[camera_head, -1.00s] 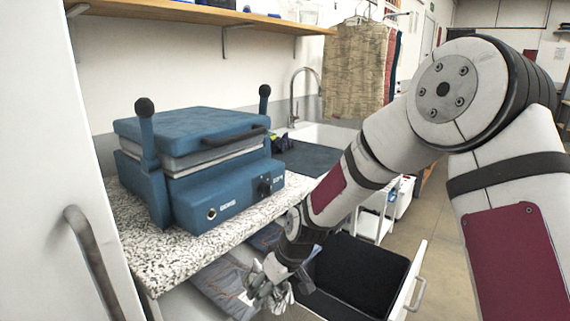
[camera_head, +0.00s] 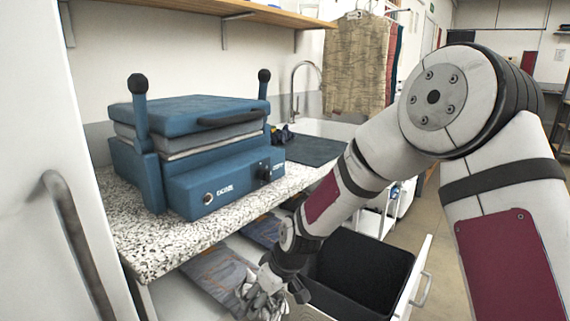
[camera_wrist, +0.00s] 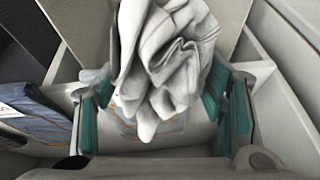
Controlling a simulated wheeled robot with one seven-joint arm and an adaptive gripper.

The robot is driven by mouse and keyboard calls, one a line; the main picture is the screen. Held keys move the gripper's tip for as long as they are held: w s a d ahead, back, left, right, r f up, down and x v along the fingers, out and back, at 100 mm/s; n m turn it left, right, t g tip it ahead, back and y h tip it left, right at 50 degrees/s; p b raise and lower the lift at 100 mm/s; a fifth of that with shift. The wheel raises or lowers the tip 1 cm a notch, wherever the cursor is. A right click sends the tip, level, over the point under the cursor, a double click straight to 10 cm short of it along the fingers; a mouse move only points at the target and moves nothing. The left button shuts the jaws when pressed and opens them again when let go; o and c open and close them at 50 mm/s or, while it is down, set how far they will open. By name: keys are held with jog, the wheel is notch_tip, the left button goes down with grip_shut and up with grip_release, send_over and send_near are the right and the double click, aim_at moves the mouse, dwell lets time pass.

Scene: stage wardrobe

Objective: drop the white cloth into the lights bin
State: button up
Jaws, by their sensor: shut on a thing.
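The white cloth (camera_wrist: 168,55) is crumpled and hangs between the teal-padded fingers of my gripper (camera_wrist: 162,100) in the wrist view. In the head view the cloth (camera_head: 254,300) shows as a grey-white bundle at my gripper (camera_head: 264,292), low in front of the counter. My gripper is shut on the cloth. A black bin (camera_head: 368,262) stands in a pulled-out drawer, to the right of my gripper. I see no label that tells which bin is for lights. My arm hides part of the black bin.
Folded blue and grey cloths (camera_head: 212,272) lie under the counter beside my gripper. A blue press (camera_head: 190,150) stands on the speckled countertop (camera_head: 150,235). A sink (camera_head: 325,130) is behind. The white drawer front (camera_head: 412,275) with a handle borders the bin on the right.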

jog(key=o, duration=0.9)
jog(key=v, duration=1.2)
